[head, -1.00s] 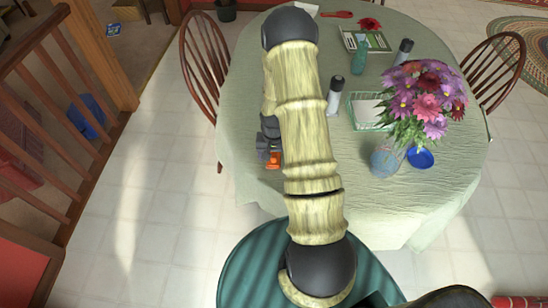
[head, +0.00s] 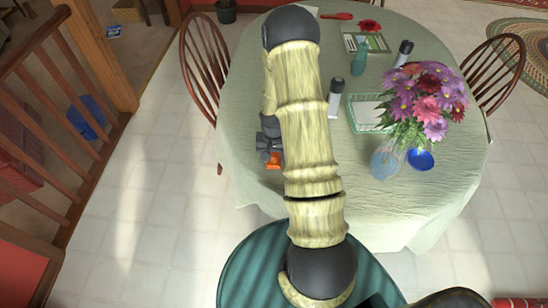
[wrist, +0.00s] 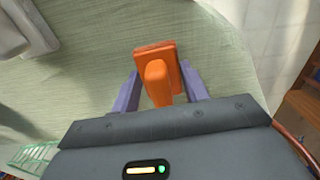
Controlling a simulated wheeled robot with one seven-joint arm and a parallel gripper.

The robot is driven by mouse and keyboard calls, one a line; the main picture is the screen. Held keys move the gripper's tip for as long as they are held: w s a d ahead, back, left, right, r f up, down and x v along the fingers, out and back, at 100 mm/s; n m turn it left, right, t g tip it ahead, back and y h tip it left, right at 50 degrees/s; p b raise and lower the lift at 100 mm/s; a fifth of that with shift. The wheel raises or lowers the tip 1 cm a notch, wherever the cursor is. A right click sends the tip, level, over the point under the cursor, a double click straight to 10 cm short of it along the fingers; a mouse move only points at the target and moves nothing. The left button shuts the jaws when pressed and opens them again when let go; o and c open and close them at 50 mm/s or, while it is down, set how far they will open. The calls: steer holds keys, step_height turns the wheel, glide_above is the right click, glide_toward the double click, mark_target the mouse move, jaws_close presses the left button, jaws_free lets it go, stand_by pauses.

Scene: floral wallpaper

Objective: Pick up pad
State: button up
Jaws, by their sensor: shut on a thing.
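An orange item with a flat plate and a blocky raised part, which I take to be the pad (wrist: 155,80), is between the two purple-grey fingers of my gripper (wrist: 159,72) in the wrist view. The gripper is shut on it. In the head view the orange pad (head: 274,160) shows just left of my arm, at the left part of the table. My gripper (head: 267,146) is mostly hidden there by my arm. I cannot tell whether the pad touches the tablecloth.
The round table (head: 240,110) has a pale green cloth. A flower vase (head: 385,160), a blue bowl (head: 420,159), a grey-black bottle (head: 335,97) and a green-rimmed tray (head: 354,125) stand right of my arm. Wooden chairs (head: 203,60) surround it. The cloth's front right is clear.

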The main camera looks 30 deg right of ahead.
step_height(320, 180, up, 9)
steer(key=shift+r+b, duration=0.1)
steer(key=shift+b, duration=0.25)
stand_by(0.3)
steer(key=o, duration=0.5)
steer(key=c, duration=0.4)
steer(key=shift+o, duration=0.2)
steer(key=w+a+f+n+p, duration=0.1)
steer(key=a+f+n, duration=0.2)
steer(key=a, duration=0.3)
steer(key=w+a+f+n+p, duration=0.1)
steer(key=a+f+n, duration=0.2)
steer(key=a+f, duration=0.2)
steer(key=shift+w+a+f+p, duration=0.2)
steer(key=shift+a+f+p, duration=0.1)
steer(key=shift+a, duration=0.9)
steer(key=shift+a, duration=0.1)
